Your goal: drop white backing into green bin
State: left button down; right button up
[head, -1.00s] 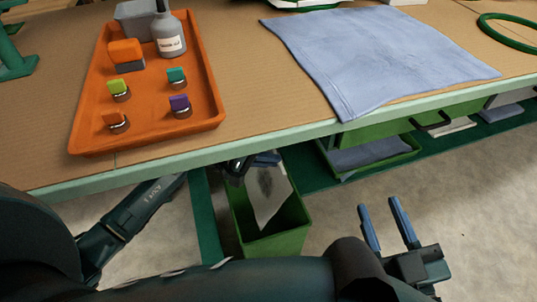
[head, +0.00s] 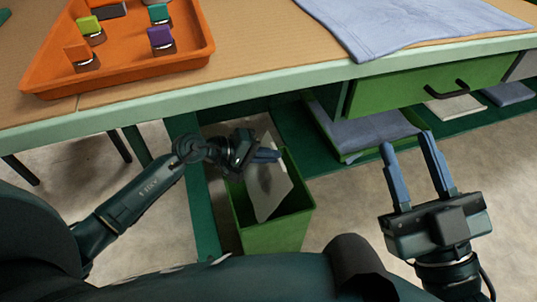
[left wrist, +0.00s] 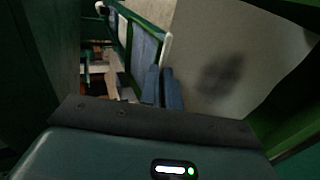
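The white backing (head: 268,185) is a pale sheet with a dark smudge. It hangs tilted with its lower part inside the green bin (head: 276,232), which stands on the floor below the table's front edge. My left gripper (head: 266,156) is at the bin's upper left, its blue fingers close together at the sheet. In the left wrist view the fingers (left wrist: 163,88) lie side by side at the left edge of the backing (left wrist: 215,60); they look shut on it. My right gripper (head: 408,160) is open and empty, right of the bin.
The table edge (head: 230,88) overhangs the bin's back. An orange tray (head: 120,75) with coloured-top pieces and a blue cloth (head: 400,25) lie on top. A green drawer (head: 430,85) and a low shelf with folded cloth (head: 365,130) are behind my right gripper. Floor right of the bin is clear.

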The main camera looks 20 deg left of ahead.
pick_arm(q)
jog(key=c, duration=1.5)
grip_release()
jog(key=shift+c, duration=0.2)
jog(key=shift+a, duration=0.1)
